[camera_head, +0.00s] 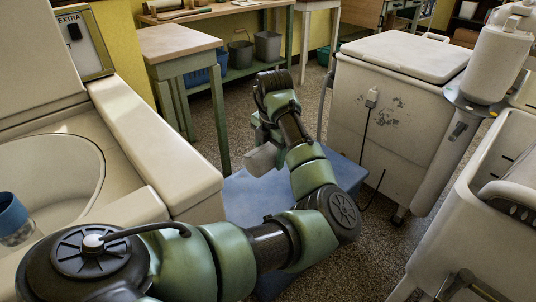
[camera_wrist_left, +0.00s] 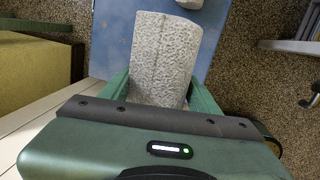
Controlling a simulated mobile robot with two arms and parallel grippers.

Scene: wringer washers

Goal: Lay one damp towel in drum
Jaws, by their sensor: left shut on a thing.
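A rolled, light grey textured towel (camera_head: 262,159) is in my left gripper (camera_head: 264,138), over a blue surface low on the floor. In the left wrist view the towel (camera_wrist_left: 164,52) lies between the two green fingers of the gripper (camera_wrist_left: 160,88), which is shut on it. A pale drum (camera_head: 55,175) with a round opening is in the white washer at the left of the head view, well to the left of the towel. Its inside is partly cut off by the frame and my arm. My right gripper is not in view.
The blue surface (camera_head: 240,197) lies under the towel, with a small pale thing (camera_wrist_left: 190,3) on it. A white lidded washer (camera_head: 390,100) and another white tub (camera_head: 475,200) stand at the right. A wooden-topped table (camera_head: 180,42) stands behind.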

